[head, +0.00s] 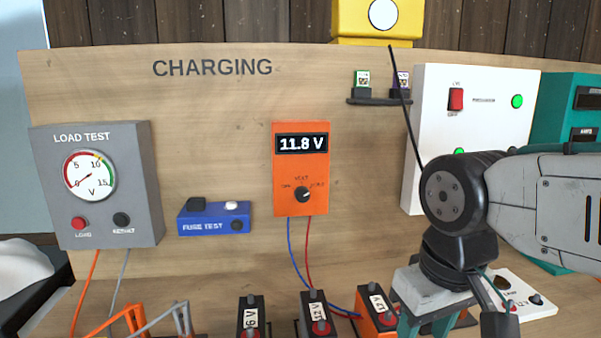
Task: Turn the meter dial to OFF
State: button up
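The orange meter (300,170) is mounted upright on the wooden board, its display reading 11.8 V. Its black dial (302,194) sits below the display. The dial's white mark appears to point right and slightly up, away from OFF. My gripper (450,316) is low at the right, pointing down, well apart from the meter. Its fingertips run out of the picture at the bottom, so I cannot see its opening.
A grey load tester (140,190) and blue fuse tester (213,217) are left of the meter. A white panel (432,100) is at right, partly behind my arm. Several batteries (313,305) stand below. Blue and red wires hang under the meter. The board directly around the meter is clear.

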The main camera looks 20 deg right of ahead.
aim_at(302, 193)
jog(key=z, duration=1.05)
jog(key=k, duration=1)
jog(key=u, duration=1.2)
jog(key=i, duration=0.5)
jog(key=u, duration=0.05)
